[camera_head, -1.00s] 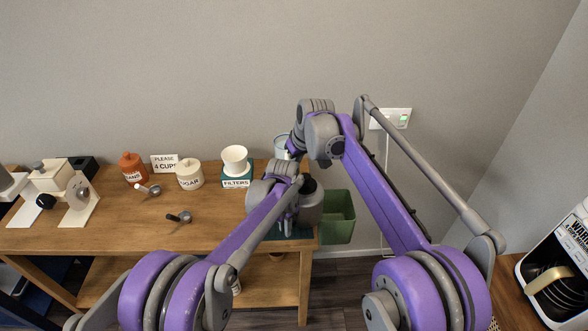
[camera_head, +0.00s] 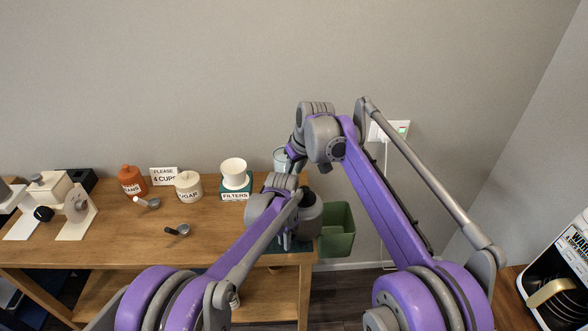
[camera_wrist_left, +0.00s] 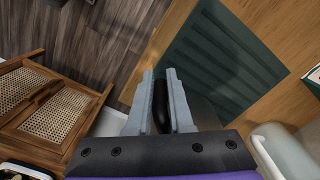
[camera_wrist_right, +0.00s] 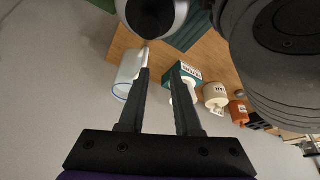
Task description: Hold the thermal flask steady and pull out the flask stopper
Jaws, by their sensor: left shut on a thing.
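The grey thermal flask (camera_head: 311,222) stands at the right end of the wooden table, partly hidden by my left arm. In the right wrist view its round top shows a pale rim around a dark centre, the flask stopper (camera_wrist_right: 152,14). My left gripper (camera_wrist_left: 165,75) is shut on the flask's black handle (camera_wrist_left: 161,106), with the grey body just beyond. My right gripper (camera_wrist_right: 161,72) is open and empty, with its fingers apart and short of the flask top. In the head view the right fingers are hidden behind its wrist.
A dark green ribbed mat (camera_wrist_left: 222,65) lies under the flask. A pale container (camera_head: 281,160) stands behind my arms, beside a filters box (camera_head: 236,190) with a white cone. A green bin (camera_head: 337,230) is beyond the table's right edge. Canisters stand to the left.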

